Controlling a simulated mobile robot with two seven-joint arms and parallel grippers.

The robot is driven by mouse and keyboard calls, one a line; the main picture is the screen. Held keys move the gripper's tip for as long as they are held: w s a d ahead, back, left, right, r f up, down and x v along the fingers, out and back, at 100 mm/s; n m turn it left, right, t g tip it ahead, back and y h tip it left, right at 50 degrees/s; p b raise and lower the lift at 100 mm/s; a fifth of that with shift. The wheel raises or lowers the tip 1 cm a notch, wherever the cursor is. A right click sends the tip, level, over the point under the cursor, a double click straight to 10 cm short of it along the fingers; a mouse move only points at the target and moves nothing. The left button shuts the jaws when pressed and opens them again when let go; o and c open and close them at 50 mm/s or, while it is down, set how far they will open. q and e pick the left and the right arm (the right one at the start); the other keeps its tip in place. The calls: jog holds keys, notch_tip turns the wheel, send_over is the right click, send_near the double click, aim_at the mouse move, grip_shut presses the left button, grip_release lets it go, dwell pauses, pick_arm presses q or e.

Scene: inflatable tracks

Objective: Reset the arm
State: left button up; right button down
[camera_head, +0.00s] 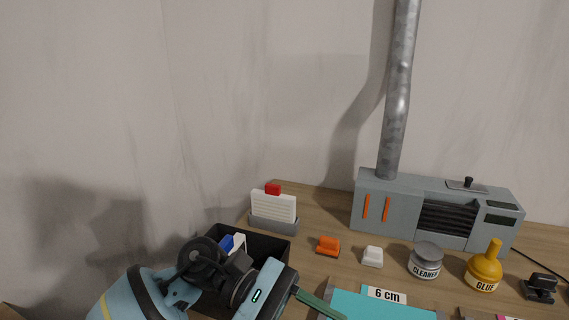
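My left arm, light blue with black joints, reaches in from the bottom left. Its gripper (268,290) is low in the picture, in front of a black open box and just left of a teal mat. A dark green bar extends from beside the gripper toward the mat. I cannot tell whether it is a finger or a separate piece. The fingertips are hidden or cut off, so its opening does not show. My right gripper is not in view.
The black box (275,248) holds blue and white items. A card holder (273,222), orange piece (327,246), white piece (372,257), cleaner jar (425,262), glue bottle (485,268) and black item (541,288) stand on the table. A grey machine (435,212) is behind; the teal mat (380,305) is in front.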

pick_arm(q)
jog(key=w+a+f+m+t+y+p, duration=0.1)
jog(key=w+a+f+m+t+y, duration=0.1)
jog(key=a+f+m+t, duration=0.85)
jog(key=w+a+f+m+t+y+p, duration=0.1)
jog(key=a+f+m+t+y, duration=0.2)
jog(key=f+m+t, duration=0.8)
jog(key=s+a+f+n+g+y, duration=0.2)
jog(key=s+a+f+n, duration=0.3)
jog(key=s+f, duration=0.3)
jog(key=s+a+f+n+g+y, duration=0.3)
jog(key=s+a+f+n+y, duration=0.2)
jog(key=s, duration=0.8)
notch_tip(320, 180, down, 4)
jog(key=a+n, duration=0.1)
jog(key=n, duration=0.2)
jog(key=shift+s, duration=0.3)
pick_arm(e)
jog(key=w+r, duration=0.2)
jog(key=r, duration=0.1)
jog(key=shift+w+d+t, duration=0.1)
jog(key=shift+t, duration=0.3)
